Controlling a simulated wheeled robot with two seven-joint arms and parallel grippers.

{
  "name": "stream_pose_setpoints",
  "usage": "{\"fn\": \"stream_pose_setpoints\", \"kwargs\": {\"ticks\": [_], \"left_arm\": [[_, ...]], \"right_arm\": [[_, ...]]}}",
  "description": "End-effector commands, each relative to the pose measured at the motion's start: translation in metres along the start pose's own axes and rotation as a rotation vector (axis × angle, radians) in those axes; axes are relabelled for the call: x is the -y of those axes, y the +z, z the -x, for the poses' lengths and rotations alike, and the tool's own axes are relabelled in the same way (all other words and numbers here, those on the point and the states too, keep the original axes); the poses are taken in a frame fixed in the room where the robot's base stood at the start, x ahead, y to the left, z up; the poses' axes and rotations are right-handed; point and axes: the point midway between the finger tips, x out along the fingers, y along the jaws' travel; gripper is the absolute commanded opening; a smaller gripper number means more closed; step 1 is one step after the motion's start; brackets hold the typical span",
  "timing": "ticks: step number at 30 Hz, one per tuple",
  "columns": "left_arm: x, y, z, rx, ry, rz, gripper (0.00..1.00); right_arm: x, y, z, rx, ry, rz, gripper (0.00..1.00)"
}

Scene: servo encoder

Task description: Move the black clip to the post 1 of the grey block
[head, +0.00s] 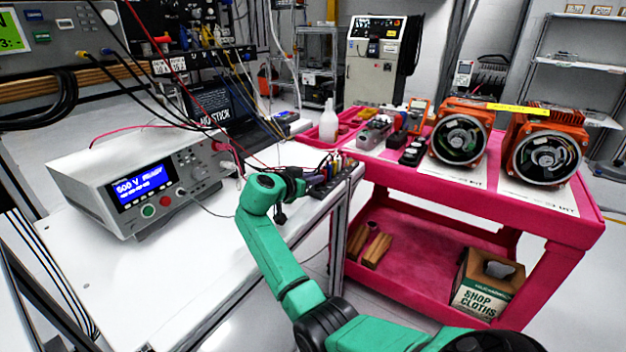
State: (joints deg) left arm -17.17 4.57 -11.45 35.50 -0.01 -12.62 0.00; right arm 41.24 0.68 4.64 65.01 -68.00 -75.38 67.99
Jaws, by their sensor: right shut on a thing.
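My right arm is green and reaches over the right end of the white bench. My right gripper (306,184) is small and dark in the head view, shut beside a block with several coloured posts (334,172), which looks like the grey block. The black clip cannot be made out apart from the dark fingers; it appears to be what they are shut on. I cannot tell whether it touches a post, nor which post is number 1. My left gripper is not in view.
A bench instrument (150,182) with a lit blue display stands on the white bench (190,290), with red and black leads around it. A pink cart (480,205) to the right carries two orange motor units (460,130) and a white bottle (328,122). The bench's front is clear.

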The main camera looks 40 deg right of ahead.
Motion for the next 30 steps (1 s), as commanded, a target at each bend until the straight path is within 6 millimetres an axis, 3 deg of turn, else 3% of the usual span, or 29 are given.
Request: {"fn": "stream_pose_setpoints", "kwargs": {"ticks": [22,23,25,26,30], "left_arm": [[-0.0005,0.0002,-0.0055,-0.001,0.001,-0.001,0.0],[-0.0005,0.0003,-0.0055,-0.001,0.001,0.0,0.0],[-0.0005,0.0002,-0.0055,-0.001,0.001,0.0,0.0],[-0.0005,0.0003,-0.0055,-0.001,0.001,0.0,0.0],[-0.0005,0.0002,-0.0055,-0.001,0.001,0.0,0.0]], "right_arm": [[-0.0001,0.0046,-0.0016,0.0,0.0,0.0,0.0],[-0.0001,0.0047,-0.0016,0.0,0.0,0.0,0.22],[-0.0001,0.0048,-0.0016,0.0,0.0,0.0,0.49],[-0.0001,0.0048,-0.0017,0.0,0.0,0.0,0.53],[-0.0001,0.0048,-0.0016,0.0,0.0,0.0,0.53]]}}
